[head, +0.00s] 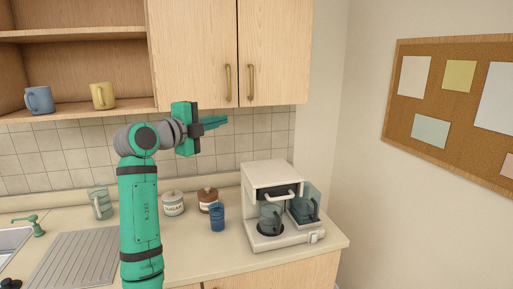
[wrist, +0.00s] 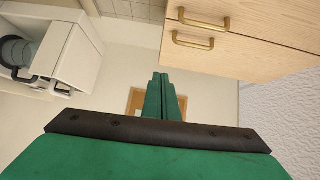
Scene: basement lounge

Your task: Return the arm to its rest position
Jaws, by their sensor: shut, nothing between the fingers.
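My gripper (head: 215,122) is raised in front of the backsplash, below the closed upper cabinet, and its fingers point right in the head view. In the wrist view my gripper (wrist: 165,84) has its two fingers together, with nothing between them. The arm stands bent, its green upper link upright in front of the counter. No object touches the fingers.
The wooden cabinet (head: 272,50) with brass handles is close to my gripper. A sugar jar (head: 173,204), a brown-lidded jar (head: 208,196) and a blue cup (head: 217,222) stand on the counter. A corkboard (head: 450,125) hangs right.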

